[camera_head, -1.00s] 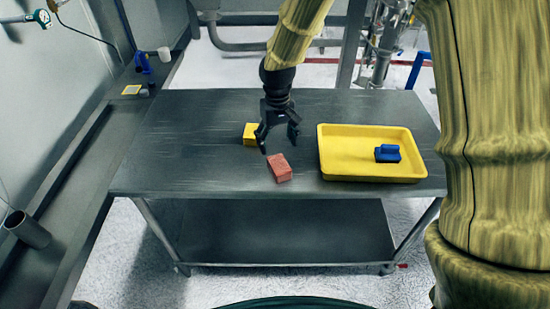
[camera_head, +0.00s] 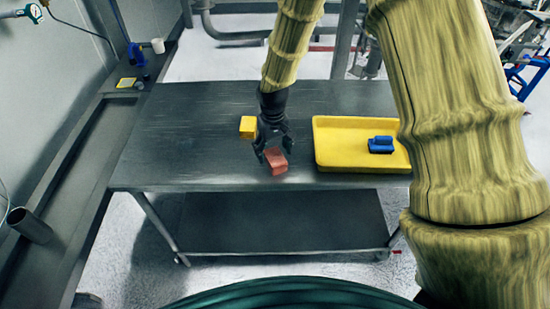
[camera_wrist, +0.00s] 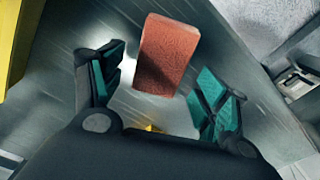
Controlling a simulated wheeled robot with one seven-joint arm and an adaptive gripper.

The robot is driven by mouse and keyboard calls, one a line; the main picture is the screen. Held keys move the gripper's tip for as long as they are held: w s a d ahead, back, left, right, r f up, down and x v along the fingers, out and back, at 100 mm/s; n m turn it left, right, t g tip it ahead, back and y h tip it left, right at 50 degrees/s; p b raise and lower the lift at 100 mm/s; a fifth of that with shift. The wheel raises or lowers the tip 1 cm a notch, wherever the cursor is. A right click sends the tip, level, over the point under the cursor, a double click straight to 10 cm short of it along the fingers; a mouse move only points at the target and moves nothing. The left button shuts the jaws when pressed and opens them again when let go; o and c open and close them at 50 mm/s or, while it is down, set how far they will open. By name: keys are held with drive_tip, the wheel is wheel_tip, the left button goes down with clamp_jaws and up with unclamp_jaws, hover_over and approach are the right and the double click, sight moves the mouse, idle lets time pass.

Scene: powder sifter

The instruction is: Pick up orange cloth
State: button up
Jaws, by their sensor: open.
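The orange cloth (camera_head: 276,161) is a small reddish-orange block-like piece lying on the metal table near its front edge. In the wrist view the orange cloth (camera_wrist: 167,54) shows just beyond and between the fingertips. My gripper (camera_head: 274,150) is open, pointing down directly above and behind the cloth. In the wrist view my gripper (camera_wrist: 160,88) has its two teal-padded fingers spread apart, with nothing held between them. Whether a finger touches the cloth cannot be told.
A yellow block (camera_head: 248,128) sits just left of my gripper. A yellow tray (camera_head: 335,150) with a blue brush-like block (camera_head: 381,144) stands to the right. The left part of the metal table (camera_head: 175,150) is clear. A dark side ledge (camera_head: 60,180) runs along the left wall.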

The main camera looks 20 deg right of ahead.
sight(274, 154)
drive_tip(key=shift+d+f+p, duration=0.1)
drive_tip(key=shift+f+p, duration=0.4)
drive_tip(key=shift+f, duration=1)
drive_tip(key=shift+c, duration=0.2)
drive_tip(key=c, duration=1.1)
drive_tip(key=shift+c, duration=0.2)
drive_tip(key=shift+r, duration=0.2)
drive_tip(key=shift+r+b, duration=0.8)
drive_tip(key=shift+r, duration=0.1)
drive_tip(key=s+a+r+b, duration=0.1)
drive_tip(key=s+a+b, duration=0.1)
drive_tip(key=s, duration=0.5)
drive_tip(key=s+a+r+b, duration=0.2)
drive_tip(key=s+a+b, duration=0.1)
drive_tip(key=s+a, duration=0.2)
drive_tip(key=shift+s+a, duration=0.3)
drive_tip(key=shift+s, duration=0.8)
